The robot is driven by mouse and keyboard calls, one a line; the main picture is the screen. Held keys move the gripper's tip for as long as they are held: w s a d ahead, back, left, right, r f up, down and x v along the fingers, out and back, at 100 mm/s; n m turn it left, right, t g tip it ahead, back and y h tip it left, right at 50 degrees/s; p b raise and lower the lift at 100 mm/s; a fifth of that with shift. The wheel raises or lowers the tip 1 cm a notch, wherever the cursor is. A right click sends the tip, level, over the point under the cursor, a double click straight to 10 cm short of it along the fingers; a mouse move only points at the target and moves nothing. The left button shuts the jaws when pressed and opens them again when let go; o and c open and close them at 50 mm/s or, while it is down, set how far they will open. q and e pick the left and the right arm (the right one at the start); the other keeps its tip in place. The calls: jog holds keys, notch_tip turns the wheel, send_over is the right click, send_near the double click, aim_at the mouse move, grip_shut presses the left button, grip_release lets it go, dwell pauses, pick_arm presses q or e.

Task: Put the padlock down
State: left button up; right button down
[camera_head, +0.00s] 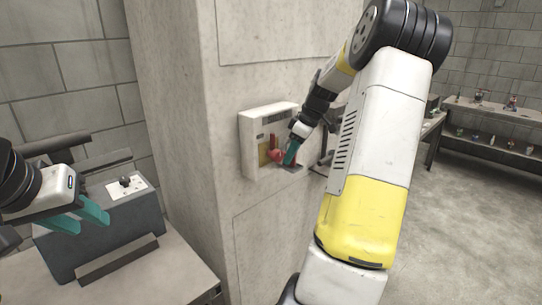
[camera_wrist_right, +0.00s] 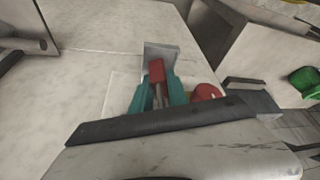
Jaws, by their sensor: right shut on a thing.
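The padlock (camera_wrist_right: 157,72) has a red body and a grey metal shackle. In the right wrist view, my right gripper (camera_wrist_right: 158,98) is shut on it, with the shackle between the teal fingers and the red body beyond the tips, over a grey plate (camera_wrist_right: 161,51). In the head view, my right gripper (camera_head: 291,154) is at the front of a white wall box (camera_head: 251,122); the padlock is hard to make out there. A red rounded part (camera_head: 273,155) shows in the box. My left gripper (camera_head: 80,218) is open and empty at the left.
The box is mounted on a concrete pillar (camera_head: 185,100). A grey case (camera_head: 130,222) with a white control panel stands on a table (camera_head: 165,280) at lower left. Shelves (camera_head: 495,115) with small items stand at far right. A dark bar (camera_wrist_right: 160,122) crosses the wrist view's foreground.

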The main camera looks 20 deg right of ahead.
jog(key=shift+f, duration=0.15)
jog(key=c, duration=1.3)
grip_release()
jog(key=v, duration=1.2)
jog(key=s+a+r+m+h, duration=0.1)
jog(key=s+a+r+m, duration=0.1)
jog(key=s+a, duration=0.45)
jog(key=s+a+r+m+h, duration=0.1)
jog(key=s+a+m, duration=0.15)
jog(key=a, duration=0.75)
jog(key=s+a+f+m+t, duration=0.1)
jog(key=s+a+f+m, duration=0.1)
jog(key=s+a, duration=0.2)
jog(key=s+a+f+m+t+y, duration=0.1)
jog(key=s+a+f+m+t, duration=0.1)
jog(key=s, duration=0.7)
jog(key=shift+s+a+f, duration=0.2)
jog(key=shift+a+f, duration=0.25)
jog(key=shift+a, duration=0.8)
